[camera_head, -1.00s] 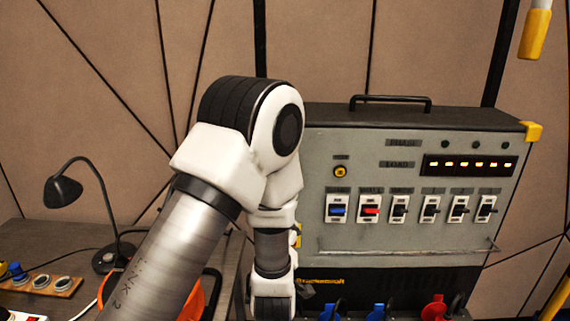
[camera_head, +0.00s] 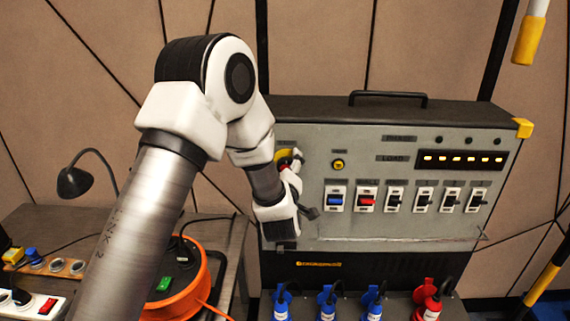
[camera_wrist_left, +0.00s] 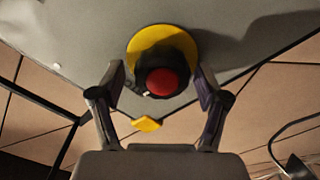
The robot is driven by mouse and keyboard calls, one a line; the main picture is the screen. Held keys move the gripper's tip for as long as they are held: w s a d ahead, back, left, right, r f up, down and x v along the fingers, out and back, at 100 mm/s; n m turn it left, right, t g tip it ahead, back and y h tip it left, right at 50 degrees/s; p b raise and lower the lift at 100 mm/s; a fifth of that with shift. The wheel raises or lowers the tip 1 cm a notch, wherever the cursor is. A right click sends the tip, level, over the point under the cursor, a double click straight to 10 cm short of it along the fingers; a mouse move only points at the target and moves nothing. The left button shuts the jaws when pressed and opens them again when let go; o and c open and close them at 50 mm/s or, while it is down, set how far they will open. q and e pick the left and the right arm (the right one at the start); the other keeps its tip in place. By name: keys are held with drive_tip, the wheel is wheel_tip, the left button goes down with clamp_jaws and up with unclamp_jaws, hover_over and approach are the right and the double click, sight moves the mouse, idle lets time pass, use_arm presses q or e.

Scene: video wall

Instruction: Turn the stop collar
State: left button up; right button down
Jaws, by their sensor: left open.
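The stop button is red (camera_wrist_left: 162,82) with a dark collar (camera_wrist_left: 150,62) around it, in front of a round yellow plate on the grey panel. In the head view the yellow plate (camera_head: 284,156) shows at the panel's upper left, mostly covered by my left gripper (camera_head: 303,186). In the left wrist view my left gripper (camera_wrist_left: 158,88) is open, with one finger on each side of the button and collar. Gaps show between the fingers and the collar, so neither finger seems to touch it. My right gripper is out of view.
The panel (camera_head: 400,232) carries a row of switches right of my gripper, with a small yellow-ringed button (camera_head: 338,164) nearest. Blue and red plugs (camera_head: 430,300) stand below. An orange cable reel (camera_head: 190,285) and a desk lamp (camera_head: 75,183) are at left.

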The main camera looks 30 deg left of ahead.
use_arm(q)
drive_tip(key=shift+w+f, duration=0.1)
drive_tip(key=shift+w, duration=0.05)
drive_tip(key=c, duration=1.2)
drive_tip(key=shift+m, duration=0.3)
drive_tip(key=m+b, duration=0.1)
drive_tip(key=m, duration=0.1)
drive_tip(key=shift+m, duration=0.4)
drive_tip(key=m, duration=0.4)
drive_tip(key=shift+w+m, duration=0.1)
drive_tip(key=shift+m, duration=0.2)
drive_tip(key=shift+r, duration=0.2)
drive_tip(key=o, duration=1.2)
drive_tip(key=shift+d+f, duration=0.1)
